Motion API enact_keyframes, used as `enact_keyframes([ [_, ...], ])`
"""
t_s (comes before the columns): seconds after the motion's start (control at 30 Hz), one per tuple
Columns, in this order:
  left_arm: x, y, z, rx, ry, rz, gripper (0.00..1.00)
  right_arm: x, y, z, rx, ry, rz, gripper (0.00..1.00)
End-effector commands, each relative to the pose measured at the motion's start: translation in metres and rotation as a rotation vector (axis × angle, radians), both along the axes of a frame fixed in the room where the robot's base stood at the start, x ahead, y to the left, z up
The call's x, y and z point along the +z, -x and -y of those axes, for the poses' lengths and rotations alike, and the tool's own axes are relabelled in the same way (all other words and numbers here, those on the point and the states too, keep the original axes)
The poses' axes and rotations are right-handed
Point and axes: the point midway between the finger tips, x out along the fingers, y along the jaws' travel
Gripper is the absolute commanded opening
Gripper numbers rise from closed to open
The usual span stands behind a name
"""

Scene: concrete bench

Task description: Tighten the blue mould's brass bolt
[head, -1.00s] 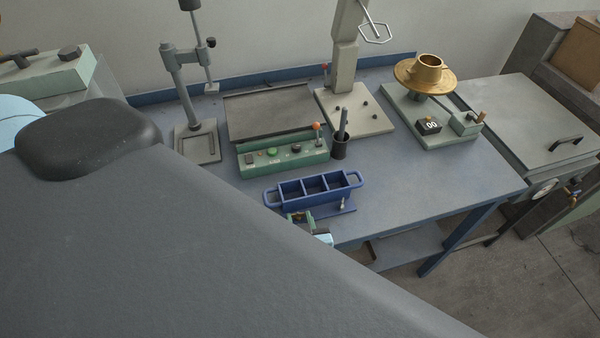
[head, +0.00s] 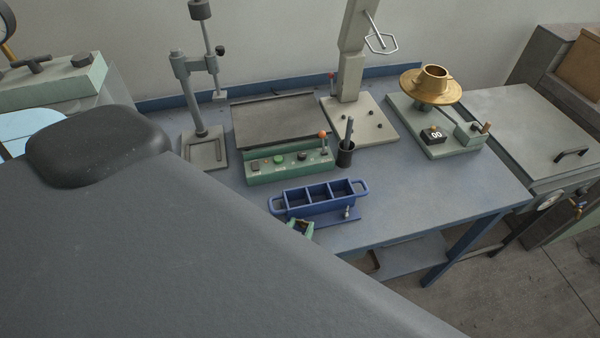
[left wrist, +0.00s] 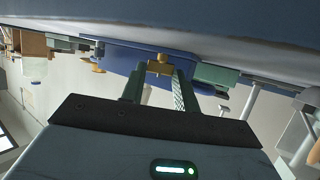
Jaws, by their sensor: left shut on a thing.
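The blue mould (head: 318,201), a three-compartment block with a loop handle at each end, lies on a flat blue base on the bench. My left gripper (head: 300,228) is at the front of the mould, near its left end; my grey arm hides most of it. In the left wrist view, the green fingers of my left gripper (left wrist: 159,76) are shut on the brass bolt (left wrist: 159,66), against the blue mould (left wrist: 130,56). A silver-coloured fitting (head: 347,213) stands at the mould's right front. My right gripper is not in view.
Behind the mould are a green control box (head: 290,165) and a dark cup with a tool (head: 345,154). A brass cone on a round plate (head: 432,82) stands at the back right. The bench (head: 430,190) is clear right of the mould.

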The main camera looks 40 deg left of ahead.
Motion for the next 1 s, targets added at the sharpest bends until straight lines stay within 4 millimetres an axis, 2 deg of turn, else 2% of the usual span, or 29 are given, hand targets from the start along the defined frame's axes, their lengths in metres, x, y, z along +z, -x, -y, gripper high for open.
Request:
enact_keyframes([
  [0.17,-0.0003,0.0001,0.0001,0.000,0.000,-0.001,0.08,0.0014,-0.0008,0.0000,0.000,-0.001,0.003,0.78],
  [0.2,-0.0003,0.0000,0.0001,0.000,0.000,-0.001,0.32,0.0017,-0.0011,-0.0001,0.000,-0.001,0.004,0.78],
  [0.37,-0.0002,-0.0001,0.0002,0.000,0.000,-0.001,0.53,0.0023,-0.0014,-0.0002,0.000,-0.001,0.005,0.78],
  [1.0,-0.0001,-0.0012,0.0021,0.055,0.001,0.000,0.53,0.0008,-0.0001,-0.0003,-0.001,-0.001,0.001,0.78],
])
